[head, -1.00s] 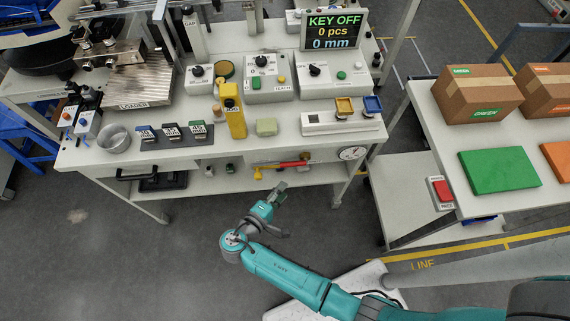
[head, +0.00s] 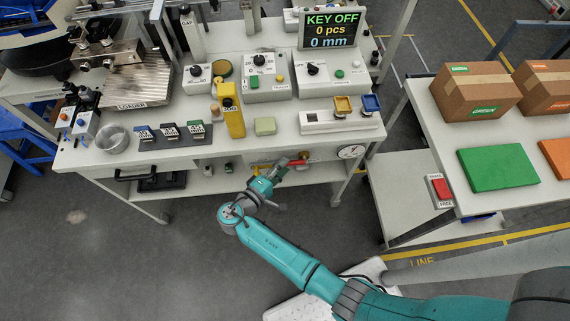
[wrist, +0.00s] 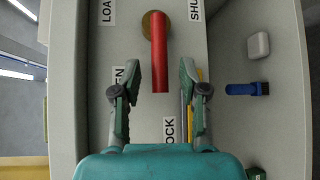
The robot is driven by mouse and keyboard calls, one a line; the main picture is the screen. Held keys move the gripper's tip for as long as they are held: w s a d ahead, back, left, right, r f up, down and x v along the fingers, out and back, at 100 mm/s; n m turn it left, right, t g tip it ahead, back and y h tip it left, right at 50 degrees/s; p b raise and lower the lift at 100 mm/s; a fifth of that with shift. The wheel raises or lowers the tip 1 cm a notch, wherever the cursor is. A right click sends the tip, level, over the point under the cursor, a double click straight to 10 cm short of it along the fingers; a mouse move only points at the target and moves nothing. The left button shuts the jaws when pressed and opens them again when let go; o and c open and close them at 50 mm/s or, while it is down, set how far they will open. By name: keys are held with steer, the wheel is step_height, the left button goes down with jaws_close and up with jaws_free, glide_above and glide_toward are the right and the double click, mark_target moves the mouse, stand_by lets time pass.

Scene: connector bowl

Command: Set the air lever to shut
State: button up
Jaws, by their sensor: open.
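The red air lever (wrist: 160,55) shows in the wrist view, pivoting on a round brass-coloured hub (wrist: 154,22) at its top, with its free end towards my gripper. Partly hidden labels stand around it; "SHU" (wrist: 195,8) is at upper right, and one ending in "EN" is behind my left finger. My gripper (wrist: 160,75) is open, with one finger on each side of the lever and gaps showing on both sides. In the head view my gripper (head: 279,172) is at the bench's lower front, and a red part of the lever (head: 299,162) shows just beyond it.
A round gauge (head: 351,152) is right of the lever. The bench top (head: 265,143) overhangs this lower area. In the wrist view a blue part (wrist: 247,89) and a white block (wrist: 258,45) lie to the right. Open floor lies in front of the bench.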

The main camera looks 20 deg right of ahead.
steer(key=shift+x, duration=0.75)
jaws_close()
steer(key=shift+d+f, duration=0.1)
